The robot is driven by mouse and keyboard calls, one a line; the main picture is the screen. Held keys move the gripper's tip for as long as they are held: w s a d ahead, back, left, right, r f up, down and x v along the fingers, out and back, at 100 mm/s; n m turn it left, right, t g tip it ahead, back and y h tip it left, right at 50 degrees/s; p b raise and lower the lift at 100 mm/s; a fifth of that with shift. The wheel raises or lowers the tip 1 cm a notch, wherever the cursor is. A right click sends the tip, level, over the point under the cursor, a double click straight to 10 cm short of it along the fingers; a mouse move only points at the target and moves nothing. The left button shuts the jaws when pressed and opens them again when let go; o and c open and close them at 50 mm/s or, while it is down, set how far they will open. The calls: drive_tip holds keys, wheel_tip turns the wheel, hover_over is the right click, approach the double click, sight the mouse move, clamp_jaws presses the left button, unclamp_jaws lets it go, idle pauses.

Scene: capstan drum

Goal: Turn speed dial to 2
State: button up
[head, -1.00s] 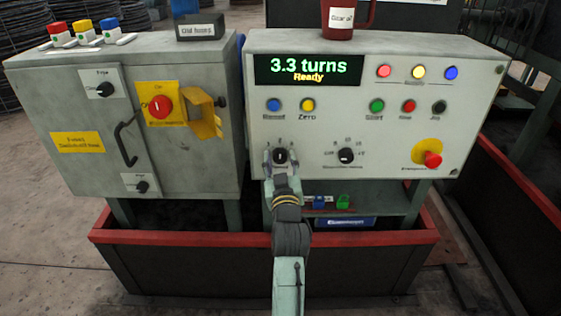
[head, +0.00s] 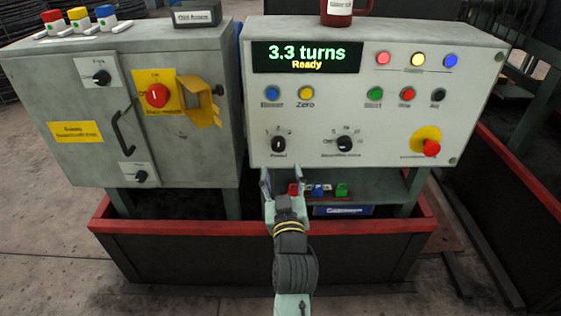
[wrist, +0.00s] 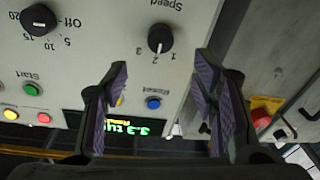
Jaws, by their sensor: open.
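The speed dial (head: 279,144) is a small black knob at the lower left of the grey control panel. In the wrist view the dial (wrist: 160,38) appears upside down, with the numbers 1, 2 and 3 around it. Its pale pointer mark appears to face the 2. My gripper (head: 282,178) is open and empty, just below the dial in the head view and apart from it. In the wrist view, the fingers of my gripper (wrist: 163,78) stand spread, with the dial beyond them and nothing between them.
A larger black dial (head: 345,144) sits to the right of the speed dial. A red emergency button (head: 431,148) is at the lower right. The display (head: 308,57) reads 3.3 turns, Ready. A grey cabinet (head: 195,150) stands left. Small padlocks (head: 318,190) are on the shelf below.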

drive_tip(key=shift+s+f, duration=0.1)
drive_tip(key=shift+s, duration=1.05)
